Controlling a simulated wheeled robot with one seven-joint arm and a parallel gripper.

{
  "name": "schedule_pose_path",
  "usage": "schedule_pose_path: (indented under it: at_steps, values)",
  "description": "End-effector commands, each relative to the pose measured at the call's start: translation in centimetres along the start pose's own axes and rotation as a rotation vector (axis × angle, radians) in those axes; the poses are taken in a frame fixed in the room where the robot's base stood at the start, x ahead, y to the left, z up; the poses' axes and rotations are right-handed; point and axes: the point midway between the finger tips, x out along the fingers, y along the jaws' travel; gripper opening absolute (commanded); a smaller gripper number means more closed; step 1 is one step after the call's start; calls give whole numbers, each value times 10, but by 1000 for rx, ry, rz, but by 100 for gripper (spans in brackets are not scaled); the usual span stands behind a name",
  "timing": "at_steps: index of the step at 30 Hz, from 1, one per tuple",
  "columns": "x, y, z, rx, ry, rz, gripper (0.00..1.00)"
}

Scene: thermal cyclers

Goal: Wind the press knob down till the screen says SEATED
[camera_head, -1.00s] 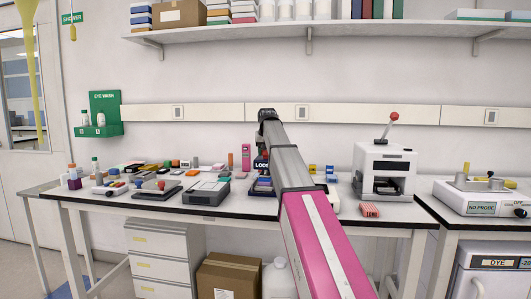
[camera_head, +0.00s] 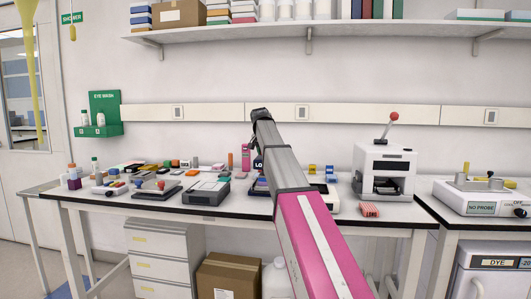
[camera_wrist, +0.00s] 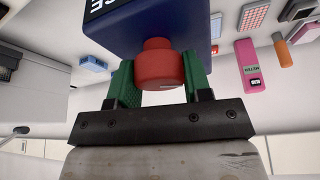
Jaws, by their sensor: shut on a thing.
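The press knob (camera_wrist: 158,66) is a red round knob on the dark blue press housing (camera_wrist: 185,25) in the wrist view. My gripper (camera_wrist: 160,82) has its two green fingers closed on either side of the knob. The housing also shows in the head view (camera_head: 257,164), mostly behind my arm. Its screen shows white letters starting "LO"; the rest is covered there. In the wrist view only the end of the lettering (camera_wrist: 97,4) shows at the top edge. In the head view my gripper cannot be made out behind the arm.
A pink meter (camera_wrist: 249,66) stands near the press. Several small items and a grey device (camera_head: 206,192) crowd the bench to the left.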

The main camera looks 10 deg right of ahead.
Motion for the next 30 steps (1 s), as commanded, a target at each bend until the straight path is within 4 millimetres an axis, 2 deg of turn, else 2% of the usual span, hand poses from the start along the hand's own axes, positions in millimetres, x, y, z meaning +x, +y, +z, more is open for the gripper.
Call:
schedule_pose_path:
  at_steps: [18,19,21,30]
  values:
    - [0,0,0,49,-1,21,22]
    - [0,0,0,49,-1,21,52]
    - [0,0,0,49,-1,21,71]
    - [-1,0,0,49,0,20,71]
